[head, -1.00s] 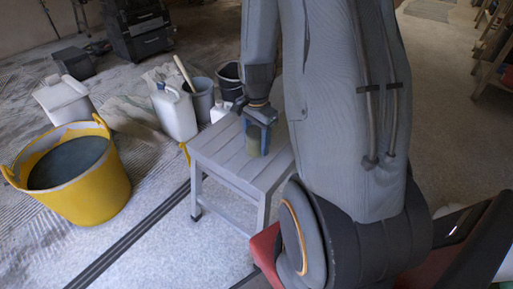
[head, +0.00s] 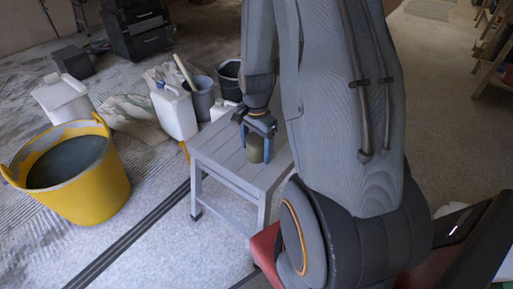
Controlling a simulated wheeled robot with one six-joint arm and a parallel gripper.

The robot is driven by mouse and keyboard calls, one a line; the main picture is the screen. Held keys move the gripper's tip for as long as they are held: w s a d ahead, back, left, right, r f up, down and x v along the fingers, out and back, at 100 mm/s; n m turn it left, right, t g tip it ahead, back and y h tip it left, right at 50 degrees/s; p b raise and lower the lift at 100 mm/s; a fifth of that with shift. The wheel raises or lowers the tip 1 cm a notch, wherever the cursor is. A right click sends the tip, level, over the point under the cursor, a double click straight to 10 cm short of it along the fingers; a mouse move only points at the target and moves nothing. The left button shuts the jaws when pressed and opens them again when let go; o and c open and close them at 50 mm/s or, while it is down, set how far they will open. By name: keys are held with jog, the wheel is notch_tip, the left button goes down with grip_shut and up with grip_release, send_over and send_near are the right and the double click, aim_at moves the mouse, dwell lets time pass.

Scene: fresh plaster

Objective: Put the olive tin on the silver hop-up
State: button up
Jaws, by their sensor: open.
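The olive tin (head: 255,149) stands upright on the top of the silver hop-up (head: 218,150), toward its right half. My gripper (head: 257,133) points down just above the tin. Its fingers are open, one on either side of the tin's upper part. The gripper partly covers the tin's top, and my arm hides the right end of the hop-up.
A yellow tub (head: 95,190) of grey material stands on the floor at left. White jugs (head: 175,112), a grey bucket (head: 202,97) and a black bucket (head: 229,82) stand behind the hop-up. The hop-up's left part is bare.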

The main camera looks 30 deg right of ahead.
jog(key=shift+r, duration=0.1)
notch_tip(320, 180, up, 12)
jog(key=shift+r+p, duration=0.1)
jog(key=shift+p, duration=1.15)
jog(key=s+a+r+n, duration=0.2)
jog(key=a+r+n, duration=0.2)
jog(key=a, duration=0.3)
jog(key=s+a+r+n, duration=0.3)
jog(key=a+r+n, duration=0.15)
jog(key=a, duration=0.25)
jog(key=s+a+r+n, duration=0.4)
jog(key=s+a+n, duration=0.6)
jog(key=shift+s+r+y, duration=0.2)
jog(key=shift+r+y, duration=0.1)
jog(key=shift+r, duration=0.05)
